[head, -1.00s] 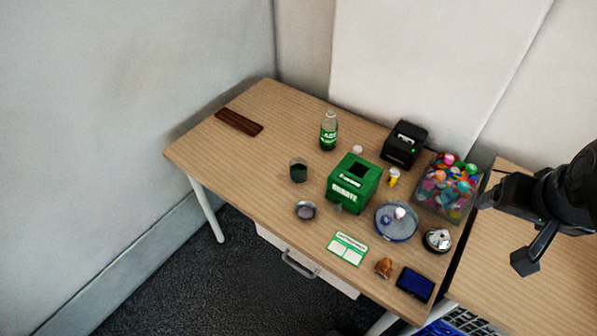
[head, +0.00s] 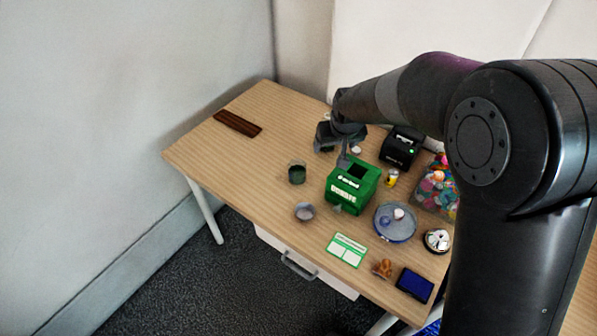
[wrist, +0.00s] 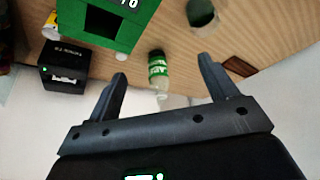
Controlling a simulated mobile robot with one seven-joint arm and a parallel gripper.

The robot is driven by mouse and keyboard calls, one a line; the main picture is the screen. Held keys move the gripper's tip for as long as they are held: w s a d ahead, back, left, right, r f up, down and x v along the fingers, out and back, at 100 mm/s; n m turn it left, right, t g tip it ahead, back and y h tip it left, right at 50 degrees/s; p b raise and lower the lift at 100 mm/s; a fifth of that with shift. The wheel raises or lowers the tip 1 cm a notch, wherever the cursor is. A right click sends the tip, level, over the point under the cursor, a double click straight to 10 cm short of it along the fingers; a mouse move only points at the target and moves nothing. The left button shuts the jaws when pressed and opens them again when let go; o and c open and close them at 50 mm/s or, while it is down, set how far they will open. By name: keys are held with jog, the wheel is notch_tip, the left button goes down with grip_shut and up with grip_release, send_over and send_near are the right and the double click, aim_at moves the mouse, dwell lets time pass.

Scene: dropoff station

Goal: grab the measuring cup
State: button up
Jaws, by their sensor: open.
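A see-through cup with a dark green tint (head: 297,173) stands on the desk left of the green donation box; it looks most like the measuring cup, but I cannot make out markings. It also shows at the top of the wrist view (wrist: 202,12), beyond the right finger. My gripper (head: 335,148) is open, above the back of the desk, right of and behind the cup. In the wrist view, a green-labelled bottle (wrist: 158,70) appears between the spread fingers of my gripper (wrist: 162,72), which hold nothing. My gripper hides that bottle in the head view.
The green donation box (head: 352,186) stands close to the cup's right. A small grey bowl (head: 305,212) is in front. A black printer (head: 400,147) and a bin of colourful items (head: 432,190) are at right. The desk's left part is mostly clear, except for a brown strip (head: 238,123).

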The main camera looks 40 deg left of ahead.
jog(key=n, duration=0.1)
send_near(297, 168)
jog(key=shift+s+f+n+g, duration=0.15)
jog(key=shift+f, duration=0.3)
jog(key=shift+s+f+n+g, duration=0.15)
jog(key=shift+f, duration=0.3)
jog(key=shift+w+x, duration=0.1)
jog(key=shift+x, duration=1.4)
jog(key=shift+w+x, duration=0.15)
jog(key=shift+x, duration=1.35)
jog(key=shift+r, duration=0.1)
jog(key=c, duration=1.1)
